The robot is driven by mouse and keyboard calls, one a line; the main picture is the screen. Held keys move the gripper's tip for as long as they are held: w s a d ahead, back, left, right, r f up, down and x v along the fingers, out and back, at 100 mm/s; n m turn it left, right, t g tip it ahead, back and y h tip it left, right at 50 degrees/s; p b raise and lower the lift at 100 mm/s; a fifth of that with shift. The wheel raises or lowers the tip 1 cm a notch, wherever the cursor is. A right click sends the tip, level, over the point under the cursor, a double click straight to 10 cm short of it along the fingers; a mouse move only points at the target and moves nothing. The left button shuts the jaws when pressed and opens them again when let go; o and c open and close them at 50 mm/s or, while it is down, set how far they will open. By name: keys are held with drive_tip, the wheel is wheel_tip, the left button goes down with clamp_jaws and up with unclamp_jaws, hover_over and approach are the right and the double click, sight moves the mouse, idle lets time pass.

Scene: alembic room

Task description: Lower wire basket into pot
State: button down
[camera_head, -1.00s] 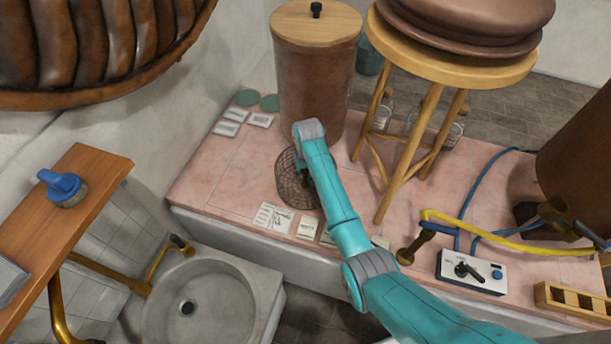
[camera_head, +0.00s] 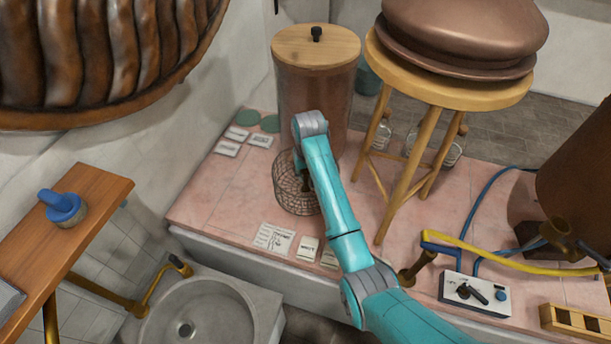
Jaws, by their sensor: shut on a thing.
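The wire basket (camera_head: 284,193) is a round mesh basket left of my forearm, in front of the tall copper pot. My gripper (camera_head: 306,186) is shut on it, with its fingers mostly hidden by the wrist and the mesh. I cannot tell whether the basket touches the pink slab beneath. The copper pot (camera_head: 312,105) stands at the back with a round wooden lid (camera_head: 315,47) with a black knob on top. Another copper vessel (camera_head: 460,35) sits on a wooden stool to the right; I cannot tell which vessel the task means.
Stool legs (camera_head: 408,180) stand close right of my arm. Paper cards (camera_head: 275,240) lie in front of the basket, more by the wall. A control box (camera_head: 475,294) with hoses is at right. A sink (camera_head: 200,312) and wooden shelf (camera_head: 85,215) are at left. The pink slab (camera_head: 215,190) left of the basket is clear.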

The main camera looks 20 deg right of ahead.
drive_tip(key=c, duration=1.7)
unclamp_jaws()
clamp_jaws()
drive_tip(key=shift+r, duration=2.5)
